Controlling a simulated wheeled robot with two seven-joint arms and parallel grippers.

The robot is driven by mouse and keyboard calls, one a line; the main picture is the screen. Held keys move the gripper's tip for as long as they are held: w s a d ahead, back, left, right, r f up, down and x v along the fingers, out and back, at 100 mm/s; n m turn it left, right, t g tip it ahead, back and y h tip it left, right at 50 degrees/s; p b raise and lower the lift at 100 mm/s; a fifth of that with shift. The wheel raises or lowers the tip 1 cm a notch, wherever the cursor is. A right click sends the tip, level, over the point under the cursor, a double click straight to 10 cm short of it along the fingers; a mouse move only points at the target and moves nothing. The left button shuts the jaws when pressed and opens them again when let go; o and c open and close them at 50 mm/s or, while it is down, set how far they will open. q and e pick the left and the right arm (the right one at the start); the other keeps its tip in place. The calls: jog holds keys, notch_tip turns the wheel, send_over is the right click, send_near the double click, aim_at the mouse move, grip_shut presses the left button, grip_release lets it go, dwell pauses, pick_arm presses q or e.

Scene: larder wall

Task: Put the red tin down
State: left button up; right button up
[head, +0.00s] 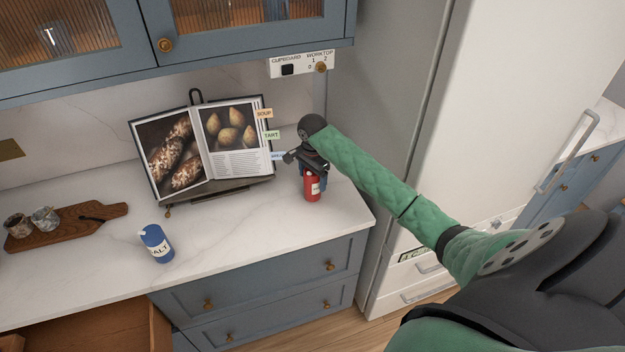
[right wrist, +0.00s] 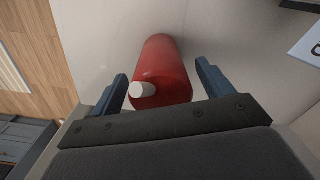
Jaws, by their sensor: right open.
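The red tin (head: 312,188) stands upright on the pale marble worktop (head: 235,231), near its right end and to the right of the cookbook. It also shows in the right wrist view (right wrist: 163,72), with a white spot at its near end. My right gripper (right wrist: 160,85) is open, with one blue finger on each side of the tin. Gaps show between the fingers and the tin. In the head view my right gripper (head: 313,172) is above and around the tin's upper part, hiding its top. My left gripper is in neither view.
An open cookbook (head: 230,130) on a stand with coloured tabs is left of the tin. A blue salt tin (head: 157,244) and a wooden board (head: 60,228) with two cups are further left. Wall cupboards (head: 255,25) hang above; a tall fridge (head: 480,110) stands right.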

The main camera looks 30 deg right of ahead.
jog(key=shift+f, duration=0.45)
jog(key=c, duration=1.1)
jog(key=shift+c, duration=0.2)
jog(key=shift+w+d+r, duration=0.1)
jog(key=shift+r, duration=0.05)
